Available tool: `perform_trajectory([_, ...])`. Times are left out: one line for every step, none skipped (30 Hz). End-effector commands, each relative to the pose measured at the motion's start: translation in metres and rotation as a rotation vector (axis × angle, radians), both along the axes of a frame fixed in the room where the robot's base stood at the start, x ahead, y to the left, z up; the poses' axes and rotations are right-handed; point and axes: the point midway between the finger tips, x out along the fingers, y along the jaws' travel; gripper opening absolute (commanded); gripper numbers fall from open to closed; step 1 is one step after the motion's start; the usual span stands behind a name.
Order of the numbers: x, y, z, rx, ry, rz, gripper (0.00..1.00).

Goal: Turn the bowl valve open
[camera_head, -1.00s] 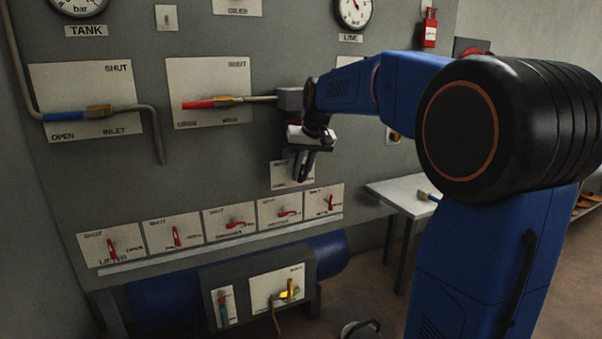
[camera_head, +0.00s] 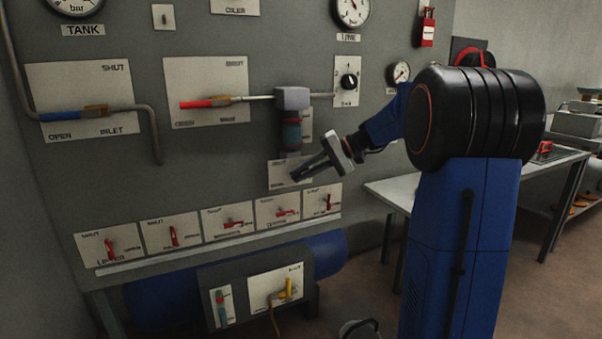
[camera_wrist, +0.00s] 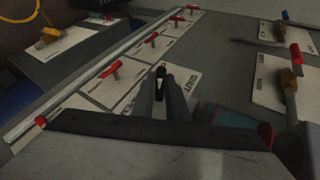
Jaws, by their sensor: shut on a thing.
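The bowl valve's pale plate (camera_head: 280,168) is on the grey panel just below the dark teal bowl (camera_head: 291,134). My gripper (camera_head: 294,178) reaches in from the right with its dark fingers in front of this plate. In the wrist view my gripper (camera_wrist: 162,82) is shut on a small black handle (camera_wrist: 160,72), the bowl valve's handle, with the labelled plate (camera_wrist: 190,78) beside it. The fingers hide most of the handle in the head view, so its exact angle is hard to tell.
A row of red-handled valves (camera_head: 232,222) lies below the bowl valve. The red-handled line valve (camera_head: 195,104) and blue-handled inlet valve (camera_head: 62,116) are higher to the left. A dial switch (camera_head: 348,82) is at upper right. A table (camera_head: 395,192) stands to the right.

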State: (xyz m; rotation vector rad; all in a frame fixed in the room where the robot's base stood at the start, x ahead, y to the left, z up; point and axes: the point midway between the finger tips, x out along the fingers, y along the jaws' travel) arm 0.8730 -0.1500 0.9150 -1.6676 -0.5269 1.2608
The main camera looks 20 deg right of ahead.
Motion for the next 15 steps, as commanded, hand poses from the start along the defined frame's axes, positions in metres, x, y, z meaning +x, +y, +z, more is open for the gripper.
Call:
perform_trajectory([0.0001, -0.0020, -0.0015, 0.044, 0.002, -0.003, 0.00])
perform_trajectory([0.0002, -0.0023, -0.0019, 0.072, 0.002, -0.003, 0.00])
perform_trajectory([0.0003, -0.0022, -0.0026, 0.108, 0.003, -0.003, 0.00])
perform_trajectory([0.0002, -0.0020, -0.0029, 0.135, 0.003, -0.003, 0.00])
perform_trajectory([0.0003, -0.0020, -0.0031, 0.160, 0.003, -0.003, 0.00])
perform_trajectory([0.0000, -0.0019, -0.0030, 0.194, 0.002, -0.002, 0.00])
perform_trajectory([0.0003, -0.0021, -0.0032, 0.218, 0.002, -0.003, 0.00])
perform_trajectory([0.0002, -0.0022, -0.0037, 0.241, 0.002, -0.002, 0.00])
perform_trajectory([0.0001, -0.0023, -0.0043, 0.272, 0.002, -0.002, 0.00])
perform_trajectory([0.0002, -0.0022, -0.0043, 0.293, 0.002, -0.002, 0.00])
perform_trajectory([-0.0001, -0.0021, -0.0044, 0.313, 0.002, -0.001, 0.00])
perform_trajectory([0.0001, -0.0020, -0.0043, 0.338, 0.001, -0.001, 0.00])
perform_trajectory([0.0000, -0.0019, -0.0046, 0.355, 0.002, -0.001, 0.00])
perform_trajectory([-0.0001, -0.0018, -0.0047, 0.374, 0.001, -0.001, 0.00])
perform_trajectory([0.0000, -0.0017, -0.0052, 0.394, 0.003, -0.001, 0.00])
